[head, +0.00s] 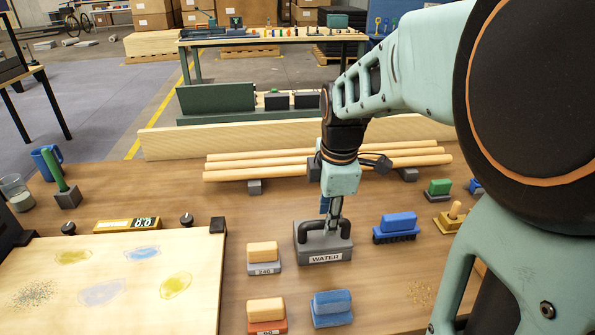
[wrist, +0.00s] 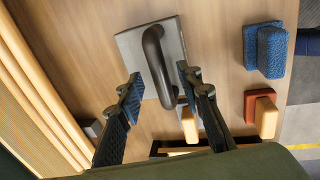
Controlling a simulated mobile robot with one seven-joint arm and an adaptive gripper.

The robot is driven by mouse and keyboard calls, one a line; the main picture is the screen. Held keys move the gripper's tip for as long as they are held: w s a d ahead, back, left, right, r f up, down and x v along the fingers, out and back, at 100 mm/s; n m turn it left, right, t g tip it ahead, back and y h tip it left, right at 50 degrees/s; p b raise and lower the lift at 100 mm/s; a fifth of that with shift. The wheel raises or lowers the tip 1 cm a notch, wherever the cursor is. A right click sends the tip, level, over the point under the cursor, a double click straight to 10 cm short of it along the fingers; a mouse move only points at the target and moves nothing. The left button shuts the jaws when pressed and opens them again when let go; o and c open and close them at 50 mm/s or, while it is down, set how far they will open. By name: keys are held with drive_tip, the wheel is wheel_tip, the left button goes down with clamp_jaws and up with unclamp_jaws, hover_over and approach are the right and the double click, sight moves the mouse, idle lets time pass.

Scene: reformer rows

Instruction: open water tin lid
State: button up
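The water tin (head: 325,256) is a grey box with a "WATER" label on its front, standing on the wooden bench. Its lid (wrist: 132,46) is grey and flat, and seems closed. A dark arched handle (wrist: 154,54) stands on the lid. My gripper (wrist: 160,88) is open above the lid, with one finger on each side of the handle. In the head view my gripper (head: 334,218) points down at the handle and partly covers it. I cannot tell whether the fingers touch the handle.
A red-based block (head: 267,313) and a blue block (head: 331,306) are in front. Wooden rails (head: 250,164) lie behind. A pale board (head: 120,270) is at left.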

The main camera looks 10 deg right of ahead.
drive_tip(key=shift+w+f, duration=0.15)
drive_tip(key=shift+f, duration=0.55)
clamp_jaws()
